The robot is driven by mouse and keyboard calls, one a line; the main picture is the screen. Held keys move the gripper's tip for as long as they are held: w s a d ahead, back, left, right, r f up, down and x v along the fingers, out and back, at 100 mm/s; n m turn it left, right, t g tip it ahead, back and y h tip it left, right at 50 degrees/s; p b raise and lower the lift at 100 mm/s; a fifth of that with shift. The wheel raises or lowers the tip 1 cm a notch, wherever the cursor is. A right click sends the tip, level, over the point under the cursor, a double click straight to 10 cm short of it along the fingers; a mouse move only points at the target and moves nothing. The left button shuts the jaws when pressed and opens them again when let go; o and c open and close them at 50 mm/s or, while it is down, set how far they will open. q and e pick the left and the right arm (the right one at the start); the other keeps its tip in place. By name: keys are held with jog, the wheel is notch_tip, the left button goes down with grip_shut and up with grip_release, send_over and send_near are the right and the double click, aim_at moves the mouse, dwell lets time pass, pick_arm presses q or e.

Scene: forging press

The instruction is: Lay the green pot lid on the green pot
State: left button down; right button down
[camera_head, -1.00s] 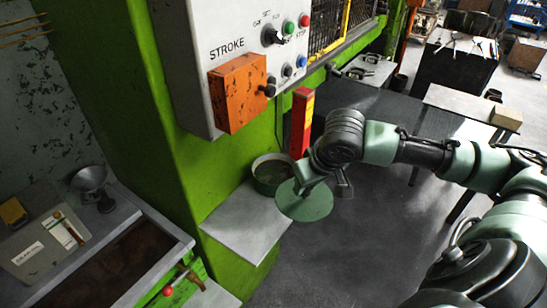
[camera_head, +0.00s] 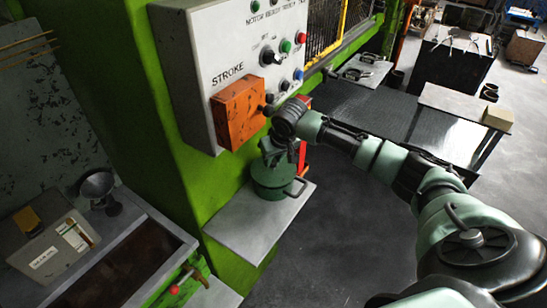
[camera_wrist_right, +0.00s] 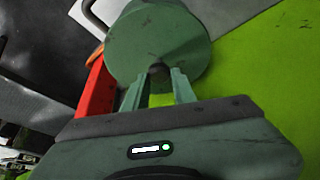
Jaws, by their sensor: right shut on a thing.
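The green pot (camera_head: 271,191) stands on a small grey shelf against the green press column, with a loop handle at its right side. The round green pot lid (camera_head: 272,175) is level over the pot's mouth. I cannot tell whether it touches the rim all round. My right gripper (camera_head: 273,157) is directly above the lid. In the right wrist view the lid (camera_wrist_right: 157,35) fills the upper middle, and my right gripper (camera_wrist_right: 159,76) is shut on its dark knob. The lid hides most of the pot there. My left gripper is not in view.
The grey shelf (camera_head: 240,232) has bare room in front of the pot. A red post (camera_head: 302,157) stands close behind my right gripper. The orange box (camera_head: 238,113) on the control panel hangs just above left. An oil-stained trough (camera_head: 120,262) is at lower left.

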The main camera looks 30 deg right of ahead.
jog(key=shift+f, duration=0.4)
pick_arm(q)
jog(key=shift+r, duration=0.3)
pick_arm(e)
jog(key=shift+f, duration=0.15)
jog(key=c, duration=1.1)
grip_release()
jog(key=shift+f, duration=0.15)
jog(key=shift+c, duration=0.2)
pick_arm(q)
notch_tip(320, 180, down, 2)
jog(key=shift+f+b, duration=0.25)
jog(key=shift+b, duration=1)
pick_arm(e)
jog(key=v, duration=1.2)
